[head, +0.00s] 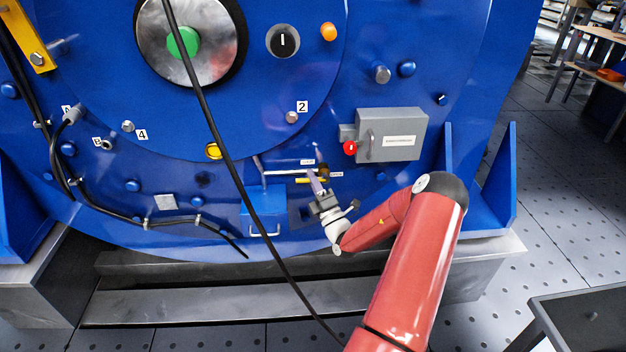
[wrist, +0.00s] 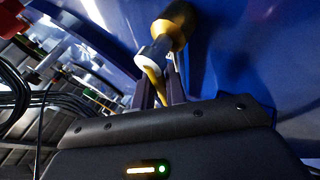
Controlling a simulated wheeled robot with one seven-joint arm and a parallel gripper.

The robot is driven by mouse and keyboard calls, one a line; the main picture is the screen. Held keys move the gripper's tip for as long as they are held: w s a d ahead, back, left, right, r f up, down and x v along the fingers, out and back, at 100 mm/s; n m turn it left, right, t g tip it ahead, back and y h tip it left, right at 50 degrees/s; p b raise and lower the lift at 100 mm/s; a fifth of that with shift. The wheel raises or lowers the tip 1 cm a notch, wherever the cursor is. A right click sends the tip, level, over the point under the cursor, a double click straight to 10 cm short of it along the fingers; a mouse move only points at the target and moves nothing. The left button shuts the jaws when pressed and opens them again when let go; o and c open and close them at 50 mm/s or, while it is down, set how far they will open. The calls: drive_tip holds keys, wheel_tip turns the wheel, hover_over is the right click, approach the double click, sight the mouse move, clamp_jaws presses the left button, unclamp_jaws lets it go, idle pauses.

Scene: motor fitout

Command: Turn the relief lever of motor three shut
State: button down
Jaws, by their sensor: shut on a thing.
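A brass-coloured valve body (wrist: 177,25) with a yellow lever (wrist: 156,82) shows in the wrist view, close in front of me against the blue motor wall. My gripper (wrist: 160,92) is shut on the yellow lever, with a dark finger on each side of it. In the head view my gripper (head: 317,186) reaches up to the brass valve (head: 322,169) low on the big blue motor housing (head: 240,130). The fingers partly hide the lever there. A thin pipe runs left from the valve. The small labels beside it are too small to read.
A grey box (head: 391,135) with a red knob (head: 350,148) juts out above right of the valve. A black cable (head: 224,150) hangs in front of the motor, left of my gripper. A blue box with a handle (head: 264,212) sits at lower left. Open floor lies at right.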

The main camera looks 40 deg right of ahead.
drive_tip(key=c, duration=1.4)
unclamp_jaws()
drive_tip(key=shift+c, duration=0.2)
drive_tip(key=v, duration=0.7)
drive_tip(key=shift+s+f+b, duration=0.2)
drive_tip(key=shift+s+b, duration=0.15)
drive_tip(key=shift+s, duration=0.05)
